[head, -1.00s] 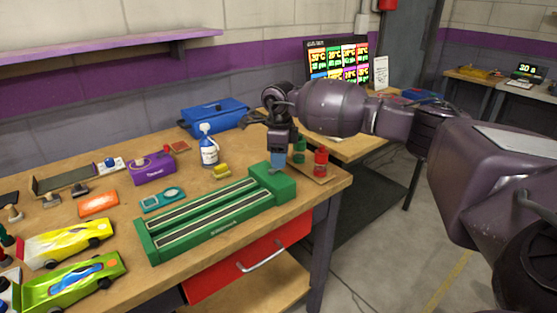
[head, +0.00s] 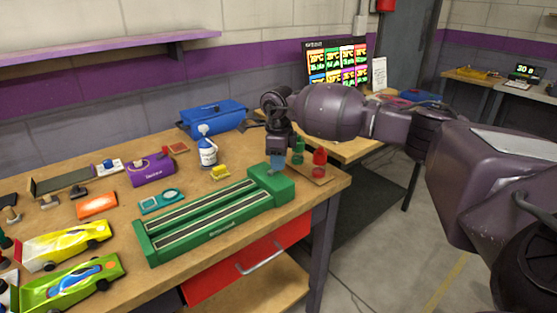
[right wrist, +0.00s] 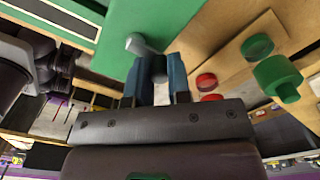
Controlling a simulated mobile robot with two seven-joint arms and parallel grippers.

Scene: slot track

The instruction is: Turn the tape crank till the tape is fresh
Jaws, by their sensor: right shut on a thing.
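The green tape bed (head: 210,228) lies on the workbench, with two dark, white-edged tape strips along its top. A raised green block (head: 285,185) forms its right end. My right gripper (head: 277,163) is over this block, pointing down. In the right wrist view, the grey crank arm (right wrist: 138,44) runs from the green block to a dark knob (right wrist: 158,68). My right gripper (right wrist: 162,78) is shut on that knob, between its blue fingertips. In the head view the fingers mostly hide the crank. My left gripper is not in view.
Red (head: 319,162) and green (head: 298,153) pieces stand on a board just right of the block. A white-and-blue bottle (head: 207,153), purple box (head: 151,170) and blue case (head: 213,118) stand behind. Yellow (head: 65,245) and green (head: 72,284) toy cars sit at left.

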